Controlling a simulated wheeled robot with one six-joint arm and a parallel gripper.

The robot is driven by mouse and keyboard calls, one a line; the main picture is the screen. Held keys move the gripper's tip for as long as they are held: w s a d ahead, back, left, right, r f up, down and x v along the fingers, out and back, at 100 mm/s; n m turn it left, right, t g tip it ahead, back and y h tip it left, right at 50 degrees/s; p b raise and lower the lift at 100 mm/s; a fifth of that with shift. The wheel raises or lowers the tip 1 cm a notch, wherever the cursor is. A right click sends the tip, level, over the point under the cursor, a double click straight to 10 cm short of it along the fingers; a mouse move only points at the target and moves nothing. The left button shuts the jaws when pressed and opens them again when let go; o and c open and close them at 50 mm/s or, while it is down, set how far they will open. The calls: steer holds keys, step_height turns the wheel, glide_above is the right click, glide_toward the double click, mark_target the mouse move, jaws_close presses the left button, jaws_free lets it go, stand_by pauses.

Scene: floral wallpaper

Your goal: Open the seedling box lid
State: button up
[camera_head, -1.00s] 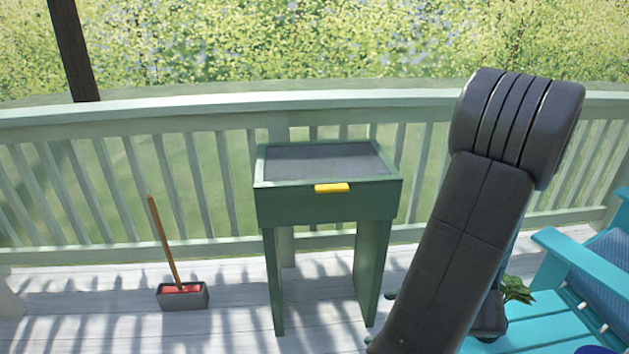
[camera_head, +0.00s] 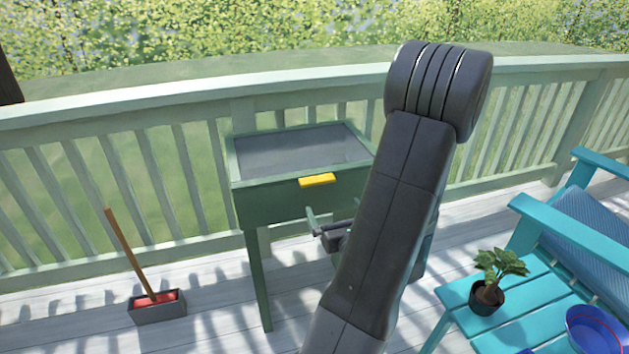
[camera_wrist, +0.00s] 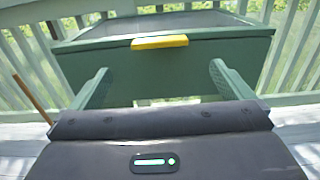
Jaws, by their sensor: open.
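The seedling box (camera_head: 300,205) is a dark green box on legs in front of the railing. Its lid (camera_head: 295,150) has a grey panel in a green frame and lies shut. A yellow handle (camera_head: 317,180) sits at the lid's front edge. My gripper (camera_head: 331,222) is open and empty, below and in front of the handle; my arm hides part of it and the box's right side. In the wrist view the two green fingers (camera_wrist: 158,80) stand apart, with the yellow handle (camera_wrist: 160,42) beyond and above them, between them from side to side and not touched.
A grey bin (camera_head: 157,307) with a wooden-handled tool stands on the deck at left. A teal chair (camera_head: 545,290) at right carries a potted plant (camera_head: 487,295) and a blue bowl (camera_head: 592,330). The railing (camera_head: 190,110) runs behind the box.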

mark_target(319, 182)
steer(key=x, duration=1.2)
steer(key=shift+w+a+f, duration=0.1)
steer(key=shift+w+a, duration=0.05)
steer(key=shift+w, duration=0.1)
